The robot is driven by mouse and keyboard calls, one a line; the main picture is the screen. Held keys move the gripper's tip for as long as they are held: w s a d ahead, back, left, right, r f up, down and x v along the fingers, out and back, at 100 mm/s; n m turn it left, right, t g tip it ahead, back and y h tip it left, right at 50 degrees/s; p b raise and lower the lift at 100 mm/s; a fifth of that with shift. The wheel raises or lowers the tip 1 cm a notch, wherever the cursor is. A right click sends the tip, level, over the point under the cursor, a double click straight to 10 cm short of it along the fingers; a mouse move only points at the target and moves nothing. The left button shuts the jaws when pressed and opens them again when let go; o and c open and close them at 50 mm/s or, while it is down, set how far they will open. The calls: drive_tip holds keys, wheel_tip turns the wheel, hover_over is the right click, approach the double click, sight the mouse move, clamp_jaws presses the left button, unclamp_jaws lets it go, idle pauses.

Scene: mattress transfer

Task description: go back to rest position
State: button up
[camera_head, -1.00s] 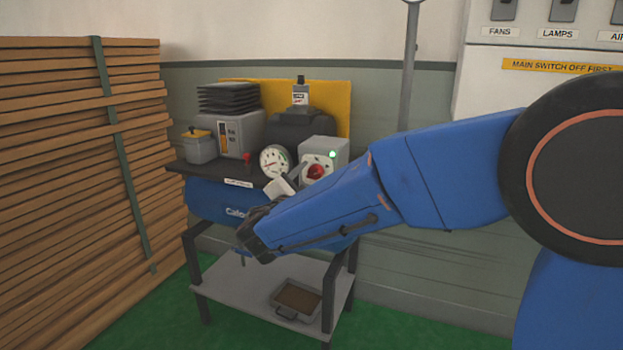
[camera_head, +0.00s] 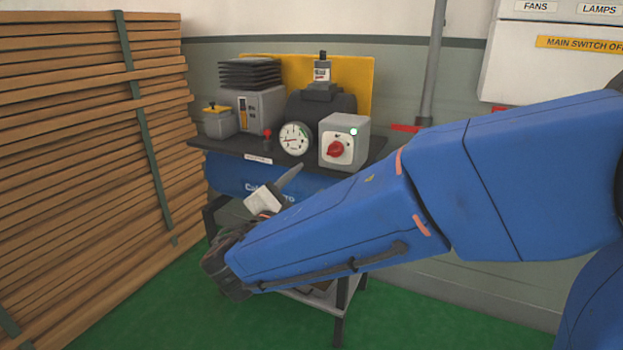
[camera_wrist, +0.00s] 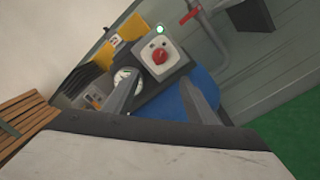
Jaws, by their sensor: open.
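My blue arm reaches in from the right in the head view. My gripper (camera_head: 283,184) is at its end, in front of the compressor's blue tank (camera_head: 232,176). In the wrist view my gripper (camera_wrist: 160,98) shows two grey fingers spread apart with nothing between them. Beyond them is the grey switch box (camera_wrist: 161,56) with a red rotary knob (camera_wrist: 160,56) and a lit green lamp. In the head view the switch box (camera_head: 358,130) stands clear of the fingers, above and right of them. The round gauge (camera_head: 295,139) is to its left.
A strapped stack of wooden slats (camera_head: 80,150) fills the left side. A white panel (camera_head: 520,75) with a yellow label hangs on the wall at upper right. A low shelf under the compressor is mostly hidden by my arm. Green floor (camera_head: 180,310) is open in front.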

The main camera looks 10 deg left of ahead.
drive_tip(key=shift+s+a, duration=0.1)
drive_tip(key=shift+s, duration=0.3)
drive_tip(key=s+d+f+m+g+h, duration=0.1)
drive_tip(key=d+f+m+g, duration=0.2)
drive_tip(key=d, duration=0.8)
drive_tip(key=s+d+f+m+g+h, duration=0.15)
drive_tip(key=d+m+g, duration=0.25)
drive_tip(key=d, duration=0.6)
drive_tip(key=s+d+f+m+g+h, duration=0.1)
drive_tip(key=s+d+f+m+g, duration=0.2)
drive_tip(key=d, duration=0.8)
drive_tip(key=s+d+f+m+g+y, duration=0.4)
drive_tip(key=s+d+f+m, duration=0.1)
drive_tip(key=s+d, duration=0.25)
drive_tip(key=s+a+f+m+t+y, duration=0.1)
drive_tip(key=s+f+m+y, duration=0.1)
drive_tip(key=s+m+y, duration=0.3)
drive_tip(key=s+m, duration=0.2)
drive_tip(key=s, duration=0.2)
drive_tip(key=shift+s+a+m, duration=0.3)
drive_tip(key=shift+a+m, duration=0.1)
